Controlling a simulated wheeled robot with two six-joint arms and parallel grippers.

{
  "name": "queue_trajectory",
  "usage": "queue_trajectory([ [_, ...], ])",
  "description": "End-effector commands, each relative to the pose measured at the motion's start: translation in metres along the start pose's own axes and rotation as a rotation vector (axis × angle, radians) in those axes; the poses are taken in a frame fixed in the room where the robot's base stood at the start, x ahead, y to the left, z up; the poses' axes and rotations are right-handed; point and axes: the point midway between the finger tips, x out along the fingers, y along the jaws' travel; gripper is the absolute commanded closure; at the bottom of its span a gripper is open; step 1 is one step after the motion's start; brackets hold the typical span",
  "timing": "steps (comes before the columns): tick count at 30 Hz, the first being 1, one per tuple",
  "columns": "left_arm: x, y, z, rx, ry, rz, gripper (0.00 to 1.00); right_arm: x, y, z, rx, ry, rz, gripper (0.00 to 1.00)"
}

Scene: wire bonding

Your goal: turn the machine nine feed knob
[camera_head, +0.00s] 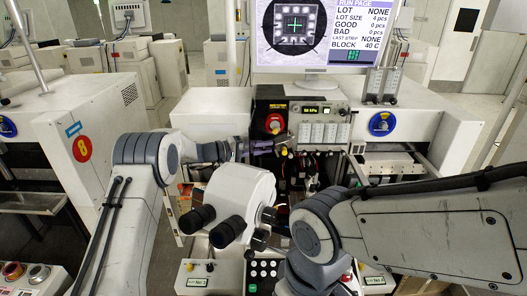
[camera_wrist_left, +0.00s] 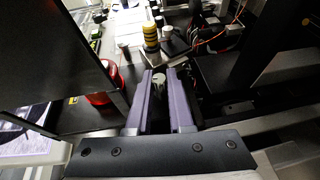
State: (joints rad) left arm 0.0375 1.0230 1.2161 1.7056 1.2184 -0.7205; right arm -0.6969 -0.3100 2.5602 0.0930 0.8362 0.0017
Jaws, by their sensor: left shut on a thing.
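My left gripper (camera_head: 240,151) reaches in from the left to the front of the middle machine, just below and left of its red dial. In the left wrist view its two purple fingers (camera_wrist_left: 159,78) are shut on a small pale grey knob (camera_wrist_left: 158,83), which I take to be the feed knob. The knob sits between the fingertips, and its base is partly hidden by them. In the head view the knob is too small and covered to make out. My right arm comes in from the right, and its gripper is not visible.
The white microscope head (camera_head: 240,190) with black eyepieces stands in front of the machine. The red dial (camera_head: 274,123) is close to my left gripper. A yellow-and-black stacked part (camera_wrist_left: 151,37) stands beyond the fingers. A monitor (camera_head: 327,35) is above.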

Motion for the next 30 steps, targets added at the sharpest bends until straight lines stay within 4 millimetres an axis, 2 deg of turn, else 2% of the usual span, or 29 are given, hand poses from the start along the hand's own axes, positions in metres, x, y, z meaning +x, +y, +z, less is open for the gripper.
queue_trajectory([
  [5,0.000,-0.001,0.001,-0.002,-0.002,-0.001,1.00,-0.001,0.000,0.000,0.000,0.000,0.000,1.00],
  [6,0.000,-0.001,0.001,-0.002,-0.002,-0.001,0.73,-0.001,0.000,0.000,0.000,0.000,0.000,1.00],
  [7,0.000,-0.001,0.001,-0.002,-0.002,-0.001,0.68,-0.001,0.000,0.000,0.000,0.000,0.000,1.00],
  [16,-0.001,-0.001,0.000,-0.001,-0.001,0.000,0.68,0.000,0.000,0.000,0.000,0.000,0.000,1.00],
  [19,-0.007,-0.002,0.000,-0.001,0.000,0.000,0.68,0.004,0.000,0.000,0.000,0.000,0.000,1.00],
  [23,-0.028,-0.004,-0.001,-0.001,0.003,0.001,0.68,0.017,0.001,0.001,-0.001,0.000,0.000,1.00],
  [30,-0.076,-0.004,-0.001,-0.001,0.003,0.000,0.68,0.038,0.003,0.002,-0.002,0.000,0.000,1.00],
])
